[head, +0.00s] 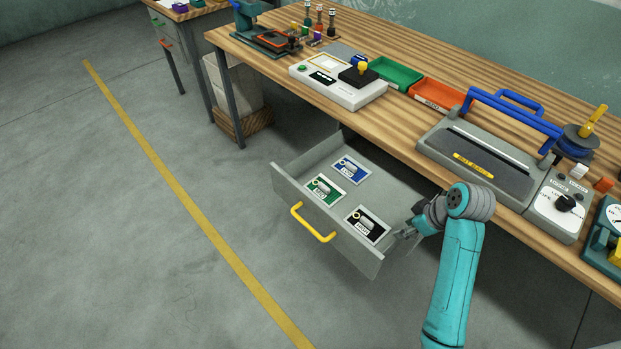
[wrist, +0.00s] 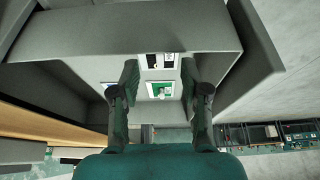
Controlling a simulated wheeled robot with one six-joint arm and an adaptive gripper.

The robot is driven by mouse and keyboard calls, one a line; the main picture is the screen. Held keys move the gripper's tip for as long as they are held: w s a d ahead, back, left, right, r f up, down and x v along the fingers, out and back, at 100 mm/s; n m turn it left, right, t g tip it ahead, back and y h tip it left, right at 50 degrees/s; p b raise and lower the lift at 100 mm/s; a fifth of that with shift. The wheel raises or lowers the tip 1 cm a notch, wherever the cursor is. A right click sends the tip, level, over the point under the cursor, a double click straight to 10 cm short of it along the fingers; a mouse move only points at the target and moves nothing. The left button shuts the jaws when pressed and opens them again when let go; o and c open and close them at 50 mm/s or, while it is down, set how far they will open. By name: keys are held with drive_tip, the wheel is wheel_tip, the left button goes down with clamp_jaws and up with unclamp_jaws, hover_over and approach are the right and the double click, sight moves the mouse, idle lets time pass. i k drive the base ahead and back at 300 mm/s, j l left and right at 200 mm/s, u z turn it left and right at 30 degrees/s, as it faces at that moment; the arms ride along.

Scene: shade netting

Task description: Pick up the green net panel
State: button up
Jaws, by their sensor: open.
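The green net panel (head: 324,188) lies flat in the open drawer (head: 372,262), near its front left, as a small white-bordered card with a green face. It also shows in the wrist view (wrist: 160,91), between my gripper's fingers. A blue panel (head: 351,169) lies behind it and a black panel (head: 367,225) lies to its right. The black one also shows in the wrist view (wrist: 158,61). My gripper (head: 404,234) is at the drawer's right side, apart from the green panel. In the wrist view its two fingers (wrist: 159,68) are spread, with nothing held.
The drawer has raised walls and a yellow handle (head: 312,222) at its front. The workbench (head: 405,130) overhangs the drawer's back. A bar sealer (head: 480,155) and a white device (head: 338,85) stand on the bench. The floor left of the drawer is clear.

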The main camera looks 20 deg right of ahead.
sight(325, 191)
drive_tip(key=i+j, duration=0.2)
drive_tip(key=i, duration=0.2)
drive_tip(key=i+j, duration=0.25)
drive_tip(key=i, duration=0.15)
